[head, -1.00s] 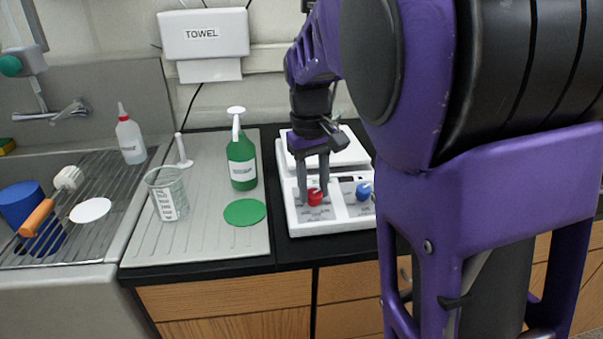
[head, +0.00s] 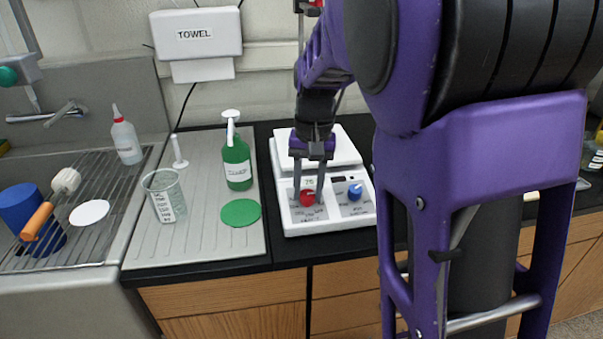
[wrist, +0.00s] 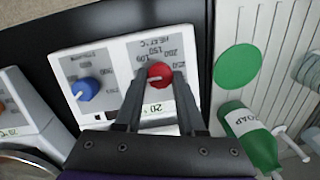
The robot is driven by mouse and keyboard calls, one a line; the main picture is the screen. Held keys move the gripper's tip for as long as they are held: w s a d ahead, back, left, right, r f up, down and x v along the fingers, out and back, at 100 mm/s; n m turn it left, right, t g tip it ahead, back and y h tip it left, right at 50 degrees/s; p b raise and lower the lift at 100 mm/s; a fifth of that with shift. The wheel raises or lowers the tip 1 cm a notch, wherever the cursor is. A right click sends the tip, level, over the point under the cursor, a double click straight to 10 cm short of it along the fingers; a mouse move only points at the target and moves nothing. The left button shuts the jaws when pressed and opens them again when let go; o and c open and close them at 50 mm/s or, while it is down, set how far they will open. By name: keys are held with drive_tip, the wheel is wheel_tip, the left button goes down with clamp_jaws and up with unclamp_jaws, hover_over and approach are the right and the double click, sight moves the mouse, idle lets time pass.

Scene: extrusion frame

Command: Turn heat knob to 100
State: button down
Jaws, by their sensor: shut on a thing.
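The red heat knob (head: 307,198) sits on the left front panel of the white hotplate (head: 283,218). My gripper (head: 308,194) reaches down from above with its fingers shut on the red knob, one on each side. In the wrist view the red knob (wrist: 160,72) shows between the fingertips, with a pale pointer line on it. Printed numbers, including 100, 150, 200 and 250, ring the knob there. The fingers (wrist: 160,88) hide part of the scale, so I cannot tell the exact setting. A small green display (wrist: 157,109) appears to read 20.
A blue knob (head: 355,191) is beside the red one on the same panel. A green soap bottle (head: 237,163), green disc (head: 240,212) and beaker (head: 164,194) stand on the drainboard to the left. Another device (wrist: 20,115) is at the wrist view's left edge.

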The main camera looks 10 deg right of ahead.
drive_tip(key=m+p, duration=0.1)
drive_tip(key=m, duration=0.1)
drive_tip(key=m+y+p, duration=0.1)
drive_tip(key=m, duration=0.2)
drive_tip(key=shift+s+d+r+m+t, duration=0.1)
drive_tip(key=shift+d+m+t, duration=0.05)
drive_tip(key=shift+m+t, duration=0.15)
drive_tip(key=shift+m+t+y+p, duration=0.3)
drive_tip(key=shift+m+p, duration=0.8)
drive_tip(key=shift+m, duration=0.9)
drive_tip(key=c, duration=0.5)
unclamp_jaws()
drive_tip(key=v, duration=1.7)
drive_tip(key=shift+p, duration=0.4)
